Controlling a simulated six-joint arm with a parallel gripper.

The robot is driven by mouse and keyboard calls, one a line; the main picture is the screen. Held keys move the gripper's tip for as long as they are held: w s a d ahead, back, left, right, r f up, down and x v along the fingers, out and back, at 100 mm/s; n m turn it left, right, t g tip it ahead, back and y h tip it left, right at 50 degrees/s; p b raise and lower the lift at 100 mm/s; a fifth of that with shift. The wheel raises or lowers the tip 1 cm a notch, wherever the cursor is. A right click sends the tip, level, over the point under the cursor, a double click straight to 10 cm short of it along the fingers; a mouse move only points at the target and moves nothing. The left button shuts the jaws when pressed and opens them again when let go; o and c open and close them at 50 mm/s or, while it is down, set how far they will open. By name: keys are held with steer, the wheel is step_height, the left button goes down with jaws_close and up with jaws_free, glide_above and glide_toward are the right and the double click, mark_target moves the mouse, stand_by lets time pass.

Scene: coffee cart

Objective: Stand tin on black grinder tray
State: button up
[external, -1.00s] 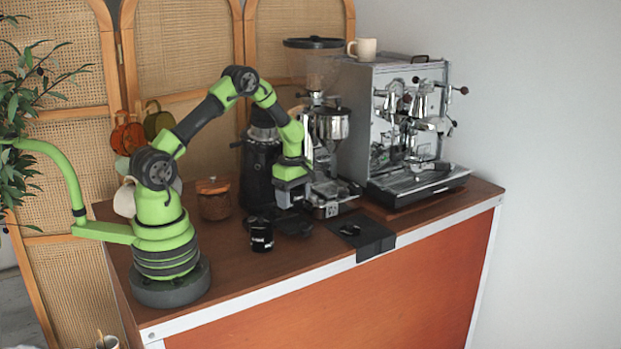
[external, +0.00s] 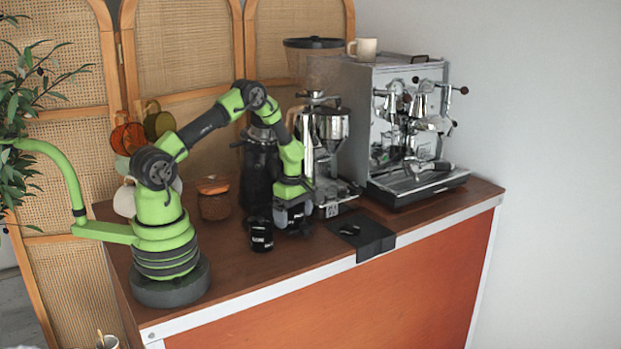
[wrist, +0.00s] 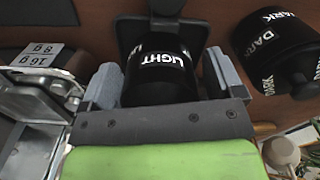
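A black tin with white "LIGHT" lettering (wrist: 160,62) sits between the two grey fingers of my gripper (wrist: 163,85) in the wrist view. The fingers lie close along both its sides and appear shut on it. In the external view my gripper (external: 294,216) points down in front of the black grinder (external: 260,165), low over the counter, and largely hides this tin. The black grinder tray (wrist: 130,38) shows beyond the tin in the wrist view, and the tin overlaps its near part. Whether the tin's base touches the tray is hidden.
A second black tin, marked "DARK" (external: 261,236), stands close to the left of my gripper; in the wrist view it is at right (wrist: 278,45). A black mat (external: 372,240) lies right.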

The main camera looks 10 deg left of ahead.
steer(key=a+r+m+t, duration=0.1)
steer(key=a+r+m, duration=0.3)
steer(key=r, duration=1.5)
steer(key=s+a+r+m+t, duration=0.35)
steer(key=a+r, duration=0.35)
steer(key=a, duration=0.4)
steer(key=s+a+r+m+t+y, duration=0.2)
steer(key=s+a+m, duration=0.6)
steer(key=s, duration=0.3)
steer(key=shift+s+a+t, duration=0.2)
steer(key=shift+a+t, duration=0.15)
steer(key=shift+a, duration=0.05)
steer(key=shift+m, duration=0.25)
